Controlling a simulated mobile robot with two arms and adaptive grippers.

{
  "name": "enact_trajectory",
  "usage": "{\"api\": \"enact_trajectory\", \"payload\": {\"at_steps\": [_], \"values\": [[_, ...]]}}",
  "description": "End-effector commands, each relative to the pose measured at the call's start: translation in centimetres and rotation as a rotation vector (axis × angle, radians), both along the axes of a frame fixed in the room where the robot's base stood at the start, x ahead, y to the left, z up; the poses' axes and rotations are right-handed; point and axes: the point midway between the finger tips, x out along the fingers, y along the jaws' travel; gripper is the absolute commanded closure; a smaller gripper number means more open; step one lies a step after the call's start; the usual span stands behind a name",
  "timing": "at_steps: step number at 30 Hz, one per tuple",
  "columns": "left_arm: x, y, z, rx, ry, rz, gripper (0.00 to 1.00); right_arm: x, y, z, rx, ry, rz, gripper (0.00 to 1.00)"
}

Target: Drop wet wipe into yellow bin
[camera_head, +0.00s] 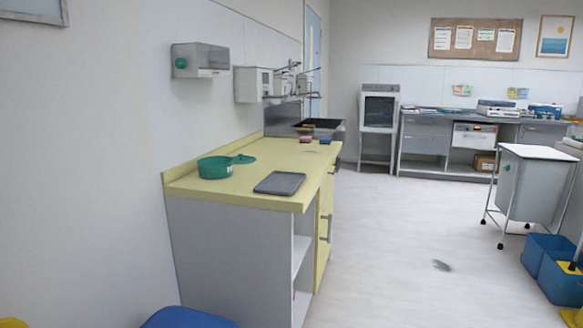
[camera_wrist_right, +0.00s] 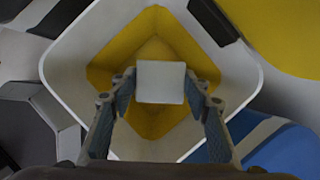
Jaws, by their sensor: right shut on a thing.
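In the right wrist view a white, square wet wipe (camera_wrist_right: 161,82) sits between the fingertips of my right gripper (camera_wrist_right: 160,88). The gripper is shut on it. Behind the wipe lies the open mouth of the yellow bin (camera_wrist_right: 158,24), with a wide white rim around a yellow inside. The wipe lines up with the middle of the opening; its height above the bin is hard to judge. My left gripper is not in view, and neither gripper shows in the head view.
A yellow surface (camera_wrist_right: 285,35) and a blue thing (camera_wrist_right: 283,150) lie beside the bin. In the head view a yellow-topped counter (camera_head: 225,190) holds a green tub (camera_head: 214,168) and a grey tablet-like slab (camera_head: 280,183). A white trolley (camera_head: 530,185) and blue buckets (camera_head: 548,258) stand right; the middle floor is mostly clear.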

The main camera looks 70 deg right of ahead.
Motion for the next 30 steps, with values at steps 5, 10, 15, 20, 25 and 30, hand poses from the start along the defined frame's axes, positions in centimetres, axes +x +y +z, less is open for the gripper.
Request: {"api": "enact_trajectory", "payload": {"at_steps": [5,10,15,20,25,30], "values": [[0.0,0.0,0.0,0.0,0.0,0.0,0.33,0.0,0.0,0.0,0.001,0.001,0.0,0.48],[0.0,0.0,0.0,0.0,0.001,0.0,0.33,0.0,0.0,0.0,0.001,0.001,0.0,0.36],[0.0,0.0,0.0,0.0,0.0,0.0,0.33,0.0,0.0,0.0,0.001,0.001,0.0,0.36],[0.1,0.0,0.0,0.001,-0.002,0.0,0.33,-0.1,-0.2,0.7,0.001,-0.001,0.0,0.36],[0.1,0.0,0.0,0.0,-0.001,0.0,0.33,-0.8,-1.1,3.4,-0.001,-0.004,0.001,0.36],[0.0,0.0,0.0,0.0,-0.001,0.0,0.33,-1.8,-2.2,6.8,-0.002,-0.005,0.0,0.36]]}}
